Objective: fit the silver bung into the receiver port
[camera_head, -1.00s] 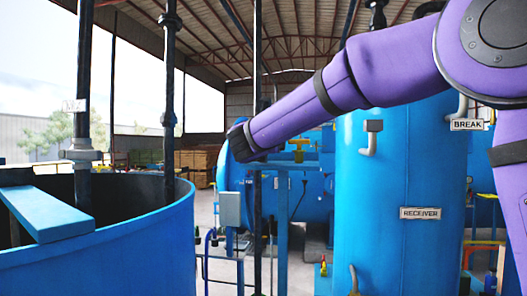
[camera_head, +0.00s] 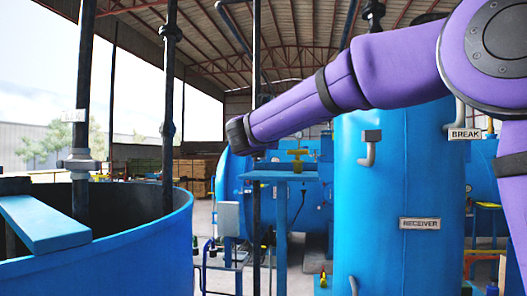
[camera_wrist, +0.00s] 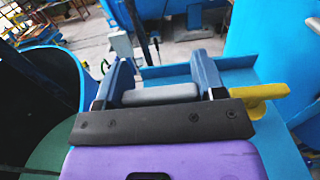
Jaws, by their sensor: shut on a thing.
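A grey, silver-like piece, which I take to be the silver bung (camera_wrist: 160,94), lies between the two blue fingers of my gripper (camera_wrist: 163,80) in the wrist view. The fingers are shut on its two ends, above or near a blue stand top. In the head view my gripper is hidden behind the purple arm's dark end. The blue receiver tank (camera_head: 395,195) stands right of centre, with its RECEIVER label (camera_head: 420,224). A grey elbow pipe (camera_head: 369,150) sticks out of its upper side. I cannot tell which opening is the receiver port.
A blue stand (camera_head: 280,176) with a yellow handle is beside the tank; the yellow handle (camera_wrist: 258,95) lies close right of my gripper in the wrist view. A large open blue vat (camera_head: 100,260) fills the left.

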